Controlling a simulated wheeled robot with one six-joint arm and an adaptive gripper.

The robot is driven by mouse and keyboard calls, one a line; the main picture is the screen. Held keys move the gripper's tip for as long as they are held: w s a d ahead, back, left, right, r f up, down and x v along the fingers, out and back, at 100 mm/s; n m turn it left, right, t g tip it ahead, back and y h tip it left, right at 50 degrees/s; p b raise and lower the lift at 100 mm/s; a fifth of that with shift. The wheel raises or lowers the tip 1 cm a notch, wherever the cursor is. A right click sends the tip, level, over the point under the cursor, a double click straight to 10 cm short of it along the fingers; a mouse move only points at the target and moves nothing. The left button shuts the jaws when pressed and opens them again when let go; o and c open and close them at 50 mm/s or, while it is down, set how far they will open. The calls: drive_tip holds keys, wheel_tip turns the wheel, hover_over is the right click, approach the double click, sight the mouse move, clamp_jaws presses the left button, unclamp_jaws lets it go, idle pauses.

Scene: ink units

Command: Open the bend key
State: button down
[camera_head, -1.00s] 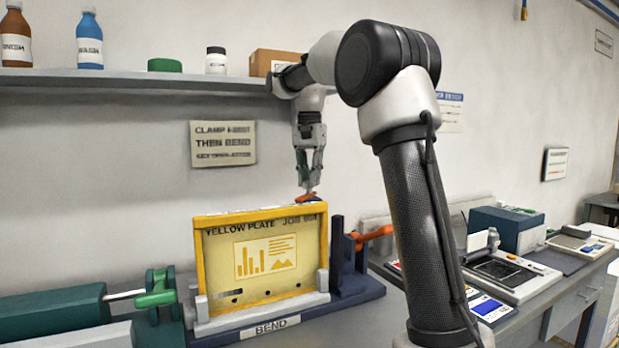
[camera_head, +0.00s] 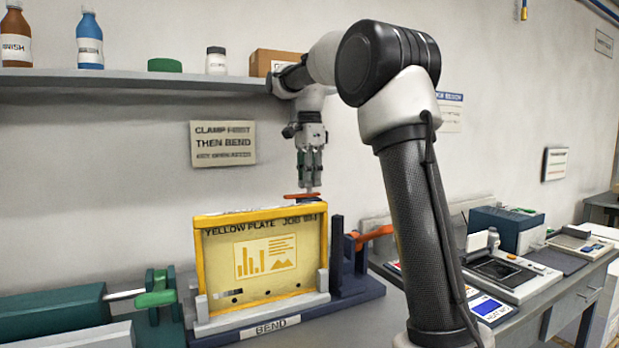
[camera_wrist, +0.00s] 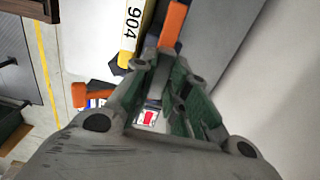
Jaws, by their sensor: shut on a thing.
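The bend key (camera_head: 296,196) is a flat red-orange bar on top of the bend station, just behind the upper edge of the yellow plate (camera_head: 262,258). My gripper (camera_head: 309,186) points straight down and is shut on the bend key. In the wrist view, the orange bar of the key (camera_wrist: 174,22) sticks out past my fingertips (camera_wrist: 163,62), beside the plate's edge marked 904. The fingers hide part of the key and its base.
An orange lever (camera_head: 372,235) stands out at the station's right side. A green clamp (camera_head: 156,290) is at its left. A shelf (camera_head: 150,84) with bottles hangs above. More bench equipment (camera_head: 505,272) stands at the right.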

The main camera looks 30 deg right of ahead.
idle(0.5)
drive_tip(key=c, duration=1.4)
unclamp_jaws()
drive_tip(key=shift+r, duration=5.95)
